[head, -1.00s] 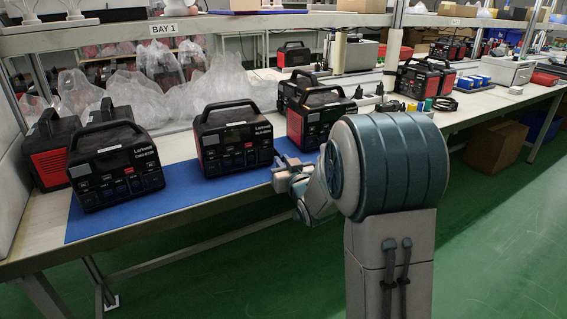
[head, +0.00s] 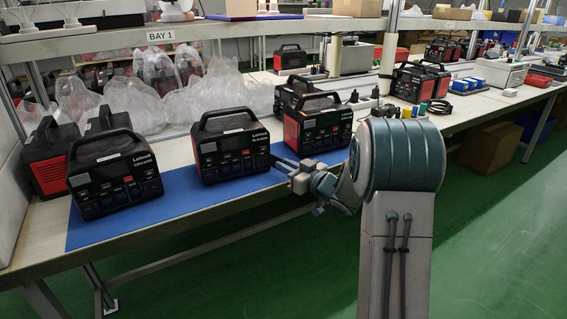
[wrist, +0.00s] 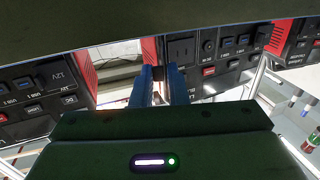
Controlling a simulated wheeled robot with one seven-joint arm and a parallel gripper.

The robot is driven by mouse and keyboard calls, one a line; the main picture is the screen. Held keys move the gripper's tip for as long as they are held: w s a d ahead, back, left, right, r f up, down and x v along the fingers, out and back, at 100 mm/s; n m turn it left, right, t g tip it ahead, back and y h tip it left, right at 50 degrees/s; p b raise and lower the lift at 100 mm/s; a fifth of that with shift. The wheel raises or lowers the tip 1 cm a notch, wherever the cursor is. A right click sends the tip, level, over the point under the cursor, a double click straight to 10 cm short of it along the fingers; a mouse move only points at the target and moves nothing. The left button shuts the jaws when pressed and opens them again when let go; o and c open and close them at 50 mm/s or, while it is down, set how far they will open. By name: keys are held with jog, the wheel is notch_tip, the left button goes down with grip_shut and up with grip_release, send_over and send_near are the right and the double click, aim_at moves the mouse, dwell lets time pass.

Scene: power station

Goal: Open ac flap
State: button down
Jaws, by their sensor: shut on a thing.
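Three black and red power stations face me on the blue mat (head: 150,220): a left one (head: 115,178), a middle one (head: 232,155) and a right one (head: 322,128). In the wrist view the right one shows sockets and buttons (wrist: 225,62), with a dark square AC cover (wrist: 182,49) near its left edge. My gripper (head: 279,161) is at the lower front of the right station, near the gap beside the middle one. In the wrist view its blue fingers (wrist: 160,74) close on a small dark piece at that left edge, apparently the AC flap. The fingers partly hide it.
More power stations (head: 48,155) stand behind the left one. Plastic bags (head: 200,98) lie at the back, below the BAY 1 shelf (head: 230,30). In the wrist view the middle station's panel (wrist: 35,95) is close on the left. The floor in front is clear.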

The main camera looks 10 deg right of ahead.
jog(key=y+p, duration=0.1)
jog(key=n+g+y, duration=0.1)
jog(key=w+d+n+g+y+p, duration=0.1)
jog(key=shift+r+p, duration=0.25)
jog(key=shift+p, duration=0.1)
jog(key=shift+w+d+f+n+g+y+p, duration=0.15)
jog(key=shift+w+n+g+y+p, duration=0.15)
jog(key=shift+n+g+y+p, duration=0.35)
jog(key=shift+w+d+n+g+y+p, duration=0.2)
jog(key=shift+n+g+y+p, duration=0.25)
jog(key=shift+n+g, duration=0.3)
jog(key=shift+w, duration=0.1)
jog(key=c, duration=1.5)
grip_release()
jog(key=shift+a, duration=0.1)
jog(key=p+v, duration=0.1)
jog(key=v, duration=1.3)
jog(key=shift+w, duration=0.2)
